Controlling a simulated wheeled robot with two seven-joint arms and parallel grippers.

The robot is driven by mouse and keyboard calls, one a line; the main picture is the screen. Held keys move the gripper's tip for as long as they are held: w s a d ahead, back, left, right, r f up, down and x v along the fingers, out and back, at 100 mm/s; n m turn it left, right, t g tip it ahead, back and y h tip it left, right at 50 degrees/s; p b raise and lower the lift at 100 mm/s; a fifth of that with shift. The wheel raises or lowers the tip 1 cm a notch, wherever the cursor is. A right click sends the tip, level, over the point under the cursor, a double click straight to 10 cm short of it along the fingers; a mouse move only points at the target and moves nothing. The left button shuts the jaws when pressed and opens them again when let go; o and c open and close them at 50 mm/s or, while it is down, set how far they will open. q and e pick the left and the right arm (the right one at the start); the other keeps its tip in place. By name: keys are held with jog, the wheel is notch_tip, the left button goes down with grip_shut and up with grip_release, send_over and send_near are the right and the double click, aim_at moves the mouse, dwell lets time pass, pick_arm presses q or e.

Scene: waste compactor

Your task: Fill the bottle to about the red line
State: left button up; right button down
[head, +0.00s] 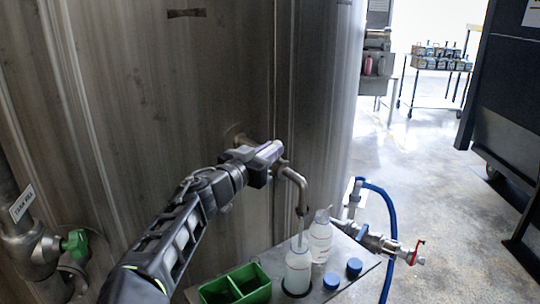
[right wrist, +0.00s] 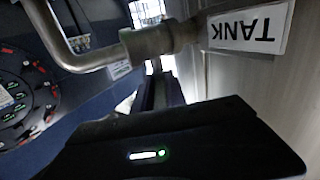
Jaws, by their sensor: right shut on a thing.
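A white, translucent bottle (head: 298,268) stands upright in a round hole of the metal shelf, under the bent steel spout (head: 302,192). I cannot make out its red line or its liquid level, nor whether liquid is running. My right gripper (head: 268,158) is at the tap on the tank wall, above and left of the bottle. It is shut on the tap, but its body hides the gripped part. In the right wrist view the spout (right wrist: 75,52) and its collar show beyond the dark gripper body, beside a TANK label (right wrist: 250,28). My left gripper is not in view.
A second bottle (head: 321,238) stands behind the first. Two blue caps (head: 354,267) lie to the right on the metal shelf (head: 345,245). A green divided bin (head: 235,285) is at the left. A red-handled valve (head: 415,255) and blue hose (head: 392,215) stick out beyond the shelf.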

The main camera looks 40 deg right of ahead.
jog(key=c, duration=1.4)
grip_release()
jog(key=shift+o, duration=0.2)
jog(key=shift+a, duration=0.1)
jog(key=b+v, duration=0.1)
jog(key=v, duration=0.6)
jog(key=shift+s+a, duration=0.15)
jog(key=shift+a, duration=0.15)
